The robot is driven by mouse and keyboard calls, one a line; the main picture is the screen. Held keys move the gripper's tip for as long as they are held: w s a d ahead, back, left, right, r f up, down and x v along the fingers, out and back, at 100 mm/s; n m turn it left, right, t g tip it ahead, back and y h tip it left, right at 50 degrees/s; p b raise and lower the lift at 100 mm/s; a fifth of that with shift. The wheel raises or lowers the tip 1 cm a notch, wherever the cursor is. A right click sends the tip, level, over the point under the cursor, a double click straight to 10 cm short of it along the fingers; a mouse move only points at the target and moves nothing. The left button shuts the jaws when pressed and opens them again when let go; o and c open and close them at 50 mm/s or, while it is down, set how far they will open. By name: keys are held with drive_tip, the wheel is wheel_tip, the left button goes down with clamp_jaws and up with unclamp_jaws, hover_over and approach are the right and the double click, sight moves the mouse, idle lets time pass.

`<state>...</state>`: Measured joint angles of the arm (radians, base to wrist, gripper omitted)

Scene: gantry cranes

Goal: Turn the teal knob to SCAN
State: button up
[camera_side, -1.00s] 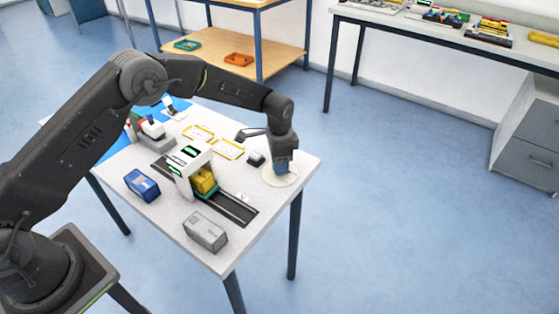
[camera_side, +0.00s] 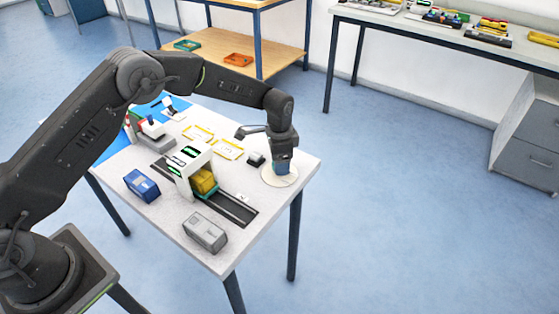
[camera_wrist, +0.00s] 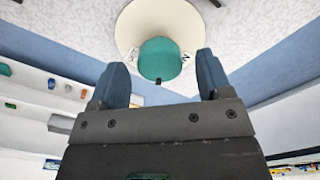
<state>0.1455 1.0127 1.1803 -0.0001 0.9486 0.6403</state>
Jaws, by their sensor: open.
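The teal knob (camera_wrist: 160,59) stands on a round cream dial (camera_wrist: 140,20). It has a dark mark at its edge nearest my gripper in the wrist view. Parts of dark lettering show on the dial left and right of the knob, too cut off to read. My gripper (camera_wrist: 162,72) is open, with a blue finger on each side of the knob and visible gaps between. In the side view my gripper (camera_side: 281,166) points down over the cream dial (camera_side: 290,180) at the table's right corner. The knob is hidden there.
A white gantry (camera_side: 181,178) spans a dark track with a yellow block (camera_side: 204,181) on it. A blue box (camera_side: 142,186) and a grey box (camera_side: 206,232) stand nearby. A small black item (camera_side: 256,159) is close left of the dial. Yellow-framed trays (camera_side: 229,149) lie behind.

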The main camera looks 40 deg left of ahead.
wheel_tip(320, 180, up, 13)
idle(0.3)
idle(0.5)
